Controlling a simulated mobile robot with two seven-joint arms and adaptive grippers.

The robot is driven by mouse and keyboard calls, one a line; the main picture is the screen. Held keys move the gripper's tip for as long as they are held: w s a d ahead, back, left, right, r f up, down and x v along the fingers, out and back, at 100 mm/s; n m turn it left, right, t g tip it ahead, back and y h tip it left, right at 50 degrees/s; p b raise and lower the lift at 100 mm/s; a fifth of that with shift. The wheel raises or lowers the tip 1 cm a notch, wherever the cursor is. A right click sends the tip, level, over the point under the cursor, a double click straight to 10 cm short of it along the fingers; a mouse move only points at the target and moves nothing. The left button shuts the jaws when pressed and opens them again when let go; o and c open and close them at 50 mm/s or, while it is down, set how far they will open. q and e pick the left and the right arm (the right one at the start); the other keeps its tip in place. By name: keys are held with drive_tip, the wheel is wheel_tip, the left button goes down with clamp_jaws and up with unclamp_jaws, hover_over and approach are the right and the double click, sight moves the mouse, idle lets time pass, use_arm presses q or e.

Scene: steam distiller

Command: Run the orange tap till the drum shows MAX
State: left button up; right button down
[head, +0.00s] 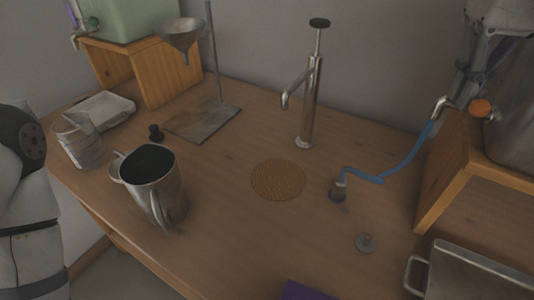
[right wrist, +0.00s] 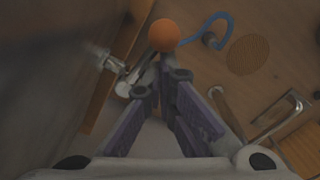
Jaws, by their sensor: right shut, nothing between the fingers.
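The orange tap knob (head: 481,108) sits on a metal tap at the lower front of the grey metal drum (head: 514,125), at the right edge of the head view. In the right wrist view the orange knob (right wrist: 163,35) is just beyond my fingertips, and the drum (right wrist: 45,65) fills the left side. My right gripper (head: 459,86) is shut and empty close to the tap; its purple fingers also show in the right wrist view (right wrist: 163,88). I cannot tell whether it touches the tap. No MAX mark is readable. My left gripper is out of view.
A blue hose (head: 386,174) runs from the tap to a small fitting (head: 339,191) on the table. The wooden stand (head: 445,180) holds the drum. A metal tray (head: 470,272), pump (head: 311,105), cork mat (head: 278,180) and metal jug (head: 165,195) stand around.

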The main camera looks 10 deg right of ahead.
drive_tip(key=shift+s+d, duration=0.1)
drive_tip(key=shift+d, duration=0.05)
wheel_tip(320, 180, up, 7)
drive_tip(key=w+a, duration=0.1)
idle(0.8)
idle(0.8)
